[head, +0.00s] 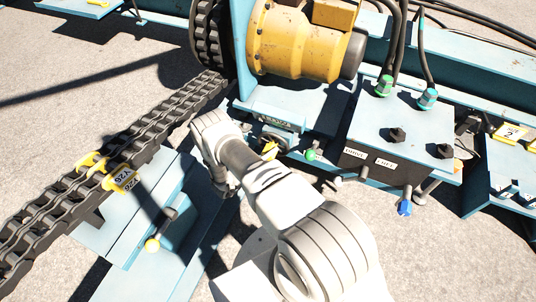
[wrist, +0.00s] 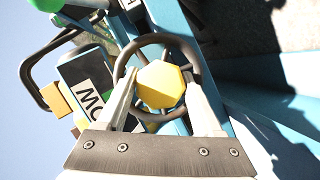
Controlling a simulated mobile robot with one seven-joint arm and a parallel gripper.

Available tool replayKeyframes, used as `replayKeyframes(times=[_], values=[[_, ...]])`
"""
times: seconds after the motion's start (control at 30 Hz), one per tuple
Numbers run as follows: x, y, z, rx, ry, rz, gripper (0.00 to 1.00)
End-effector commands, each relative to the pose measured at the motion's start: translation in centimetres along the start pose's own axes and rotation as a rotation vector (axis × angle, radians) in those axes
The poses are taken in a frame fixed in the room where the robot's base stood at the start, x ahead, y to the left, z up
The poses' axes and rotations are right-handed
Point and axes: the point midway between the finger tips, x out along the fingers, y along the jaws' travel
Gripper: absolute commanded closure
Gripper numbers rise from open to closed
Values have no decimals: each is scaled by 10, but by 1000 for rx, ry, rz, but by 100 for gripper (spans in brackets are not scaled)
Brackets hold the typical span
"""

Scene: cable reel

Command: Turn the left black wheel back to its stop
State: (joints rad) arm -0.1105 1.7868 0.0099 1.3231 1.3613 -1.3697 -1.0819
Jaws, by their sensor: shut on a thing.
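The left black wheel (wrist: 157,38) is a thin dark ring with a yellow faceted hub (wrist: 161,85), seen close up in the wrist view. My gripper (wrist: 160,78) has one finger on each side of the hub, inside or across the ring, and is shut on the wheel. Exactly where each finger touches is hard to tell. In the head view the yellow hub (head: 270,147) shows just right of my wrist, under the blue machine frame. My arm hides most of the fingers there.
A blue control box (head: 400,125) with black knobs and green and blue fittings stands to the right. A yellow motor (head: 300,40) sits above. A heavy dark chain (head: 130,150) with a yellow tag runs along the left. In the wrist view a lettered label (wrist: 92,92) is left of the wheel.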

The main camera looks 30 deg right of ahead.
Motion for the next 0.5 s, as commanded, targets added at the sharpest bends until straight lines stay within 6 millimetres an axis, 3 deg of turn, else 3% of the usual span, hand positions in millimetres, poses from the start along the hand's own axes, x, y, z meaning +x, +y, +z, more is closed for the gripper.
replayKeyframes(times=[0.23,0.27,0.4,0.5], values=[[-1,-1,2,-2,-2,-2,100],[-1,-1,2,-2,-2,-2,27],[-1,0,2,-1,-2,-1,2],[0,0,1,0,-1,-1,2]])
